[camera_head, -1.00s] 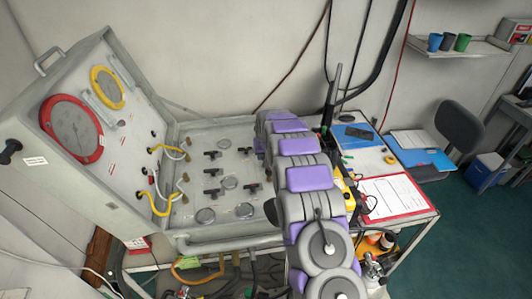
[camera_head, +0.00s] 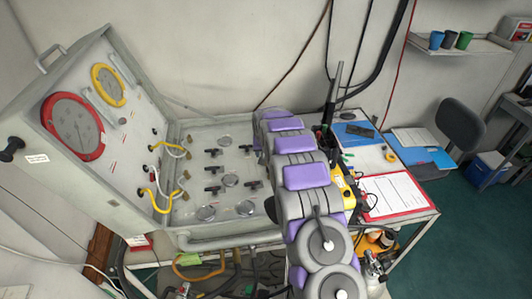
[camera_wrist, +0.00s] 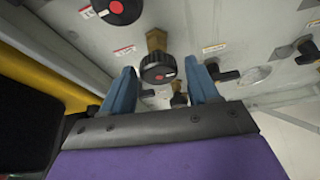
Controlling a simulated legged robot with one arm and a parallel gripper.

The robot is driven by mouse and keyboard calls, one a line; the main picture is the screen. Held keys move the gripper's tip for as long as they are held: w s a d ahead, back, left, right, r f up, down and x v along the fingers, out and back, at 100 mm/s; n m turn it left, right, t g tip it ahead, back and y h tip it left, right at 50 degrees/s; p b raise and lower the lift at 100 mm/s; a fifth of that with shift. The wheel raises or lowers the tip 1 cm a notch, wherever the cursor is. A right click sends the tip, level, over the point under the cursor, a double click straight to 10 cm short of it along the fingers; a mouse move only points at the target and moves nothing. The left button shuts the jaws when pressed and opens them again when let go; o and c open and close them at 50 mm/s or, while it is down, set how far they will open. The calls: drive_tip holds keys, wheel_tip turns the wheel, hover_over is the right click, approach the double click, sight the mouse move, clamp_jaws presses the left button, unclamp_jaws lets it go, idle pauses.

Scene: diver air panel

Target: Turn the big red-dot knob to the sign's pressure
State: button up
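In the wrist view, a large black knob with a red dot (camera_wrist: 118,8) is cut off at the top edge. A smaller black ribbed knob (camera_wrist: 158,68) on a brass fitting has a red mark on its face. My gripper (camera_wrist: 162,72) is open, with one blue finger on each side of this ribbed knob. Gaps show at both sides; I cannot tell whether the fingertips reach past it. In the head view my purple and grey arm hides the gripper and both knobs. The red-rimmed gauge (camera_head: 73,126) is on the sloping panel; its reading is too small to tell.
A yellow-rimmed gauge (camera_head: 108,86), yellow hoses (camera_head: 158,203) and several black valve handles (camera_head: 212,190) are on the panel. A red-bordered sheet (camera_head: 393,193) lies on the table at right; its text is unreadable.

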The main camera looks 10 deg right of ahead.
drive_tip(key=shift+o, duration=0.9)
drive_tip(key=shift+s+r, duration=0.1)
drive_tip(key=v, duration=1.7)
